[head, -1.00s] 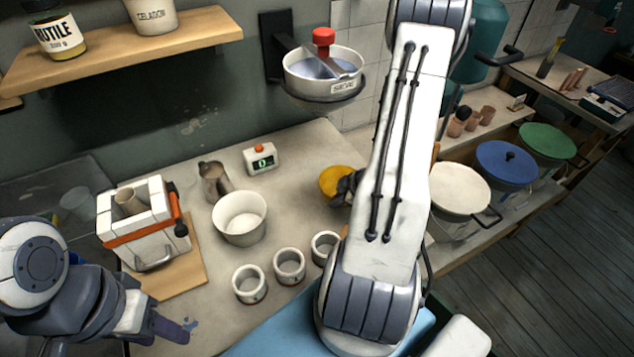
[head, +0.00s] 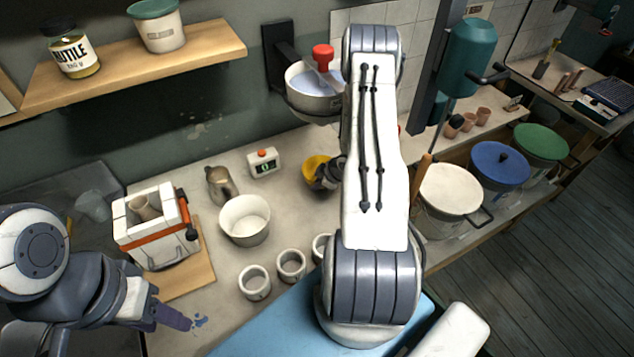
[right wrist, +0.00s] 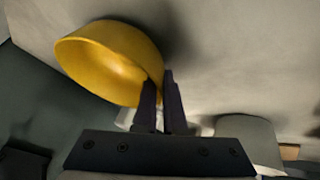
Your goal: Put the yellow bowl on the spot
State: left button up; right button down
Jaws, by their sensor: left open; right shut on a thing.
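The yellow bowl (head: 314,168) is in the head view right of the timer, partly hidden by my right gripper (head: 329,176) and arm. My right gripper is shut on the bowl's rim. The right wrist view shows the bowl (right wrist: 105,62) with its edge between the fingers (right wrist: 160,92); whether it touches the table is unclear. My left gripper (head: 174,318) is open and empty at the lower left, near the table's front.
Several white cups (head: 255,283) stand in front. A brick kiln (head: 155,228) is further left. A wall-mounted pan (head: 313,92) hangs behind.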

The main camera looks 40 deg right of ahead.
jog(key=shift+f, duration=0.15)
jog(key=c, duration=1)
grip_release()
